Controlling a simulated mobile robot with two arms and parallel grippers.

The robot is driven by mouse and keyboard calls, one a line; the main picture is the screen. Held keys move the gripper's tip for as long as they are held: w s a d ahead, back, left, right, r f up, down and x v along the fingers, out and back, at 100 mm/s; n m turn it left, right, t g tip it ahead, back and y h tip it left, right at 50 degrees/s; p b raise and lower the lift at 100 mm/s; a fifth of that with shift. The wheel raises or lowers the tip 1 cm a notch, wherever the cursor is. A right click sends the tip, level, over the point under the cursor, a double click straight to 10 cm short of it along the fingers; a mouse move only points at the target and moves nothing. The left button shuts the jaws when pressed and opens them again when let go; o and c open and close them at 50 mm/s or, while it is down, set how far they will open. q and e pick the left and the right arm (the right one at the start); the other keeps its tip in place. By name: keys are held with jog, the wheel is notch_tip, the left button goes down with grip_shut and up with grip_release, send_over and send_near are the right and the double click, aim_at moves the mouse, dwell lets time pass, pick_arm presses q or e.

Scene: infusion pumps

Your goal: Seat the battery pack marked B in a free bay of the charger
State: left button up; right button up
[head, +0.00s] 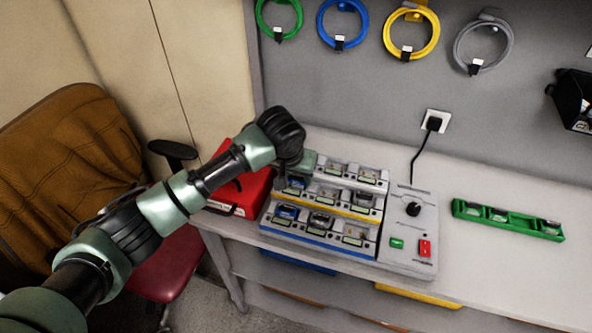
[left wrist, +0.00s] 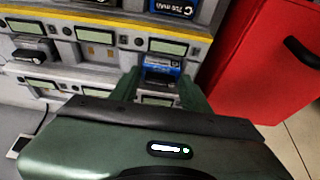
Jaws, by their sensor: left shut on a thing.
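The charger (head: 367,247) stands on the bench, with several bays in three stepped rows. Blue-labelled packs sit in some bays; one in the left wrist view is marked C (left wrist: 172,7). My left gripper (head: 298,178) is at the left end of the back row. In the left wrist view its green fingers (left wrist: 160,85) are shut on a blue-topped pack (left wrist: 160,68) at a bay there. Its letter is not readable, and I cannot tell whether it is fully down. My right gripper is not in view.
A red case (head: 228,190) stands close to the charger's left end. A grey control box (head: 410,235) with a black knob adjoins its right. A green tray (head: 508,219) with dark items lies farther right. The bench between them is clear. A chair (head: 165,265) stands left.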

pick_arm(q)
jog(key=shift+f, duration=0.2)
dwell(0.6)
jog(key=o, duration=1.5)
jog(key=shift+o, duration=0.2)
jog(key=d+b+v, duration=0.1)
jog(key=v, duration=0.6)
jog(key=shift+a+r, duration=0.35)
jog(key=shift+a, duration=0.2)
jog(key=shift+s, duration=0.2)
